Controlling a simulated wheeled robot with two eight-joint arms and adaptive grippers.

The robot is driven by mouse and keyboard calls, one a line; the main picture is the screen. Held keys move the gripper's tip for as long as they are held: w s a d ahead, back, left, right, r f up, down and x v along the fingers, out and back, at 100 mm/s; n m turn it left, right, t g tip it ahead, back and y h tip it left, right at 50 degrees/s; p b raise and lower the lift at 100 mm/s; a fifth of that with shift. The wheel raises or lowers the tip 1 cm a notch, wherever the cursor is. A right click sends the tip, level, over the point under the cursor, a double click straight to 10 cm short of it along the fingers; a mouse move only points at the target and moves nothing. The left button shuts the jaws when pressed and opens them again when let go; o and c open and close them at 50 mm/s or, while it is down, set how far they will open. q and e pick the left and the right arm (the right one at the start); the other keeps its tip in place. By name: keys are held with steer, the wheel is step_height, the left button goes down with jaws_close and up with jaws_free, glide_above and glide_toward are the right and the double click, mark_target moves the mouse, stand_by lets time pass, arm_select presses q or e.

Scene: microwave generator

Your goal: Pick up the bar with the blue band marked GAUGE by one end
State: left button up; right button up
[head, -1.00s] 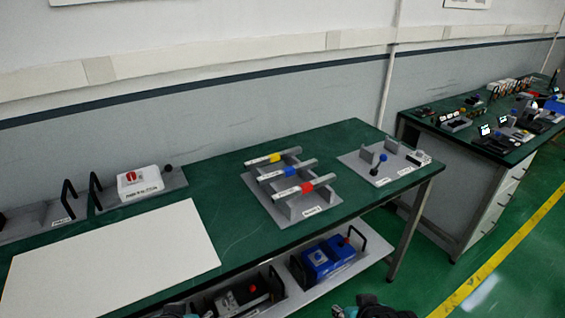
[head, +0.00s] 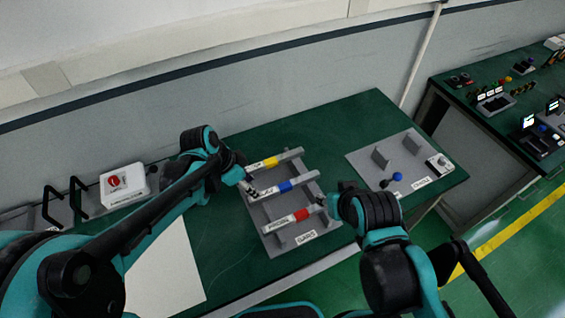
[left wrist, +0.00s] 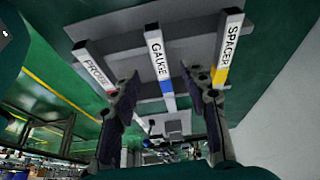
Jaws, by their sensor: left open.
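The GAUGE bar with the blue band (head: 286,186) lies across a grey rack, between the yellow-banded SPACER bar (head: 275,161) and the red-banded PROBE bar (head: 295,219). My left gripper (head: 247,185) is at the left end of the GAUGE bar. In the left wrist view the GAUGE bar (left wrist: 157,55) appears between the two spread fingers of my left gripper (left wrist: 160,75), with its label facing the camera. The fingers look apart from it. My right gripper (head: 327,200) is near the right ends of the bars; its jaws are too small and dark to read.
The rack's grey base (head: 318,240) sits on the green table (head: 225,250). A grey plate with posts and a blue knob (head: 398,176) stands to the right. A white box with a red knob (head: 118,183) stands at the left, behind a pale sheet (head: 180,275).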

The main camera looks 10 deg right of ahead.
mark_target(265, 193)
arm_select(q)
steer(key=b+x, duration=0.1)
steer(key=x, duration=0.3)
steer(key=b+x, duration=0.1)
steer(key=x, duration=0.2)
steer(key=shift+w+d+f, duration=0.15)
steer(key=shift+d, duration=0.4)
jaws_close()
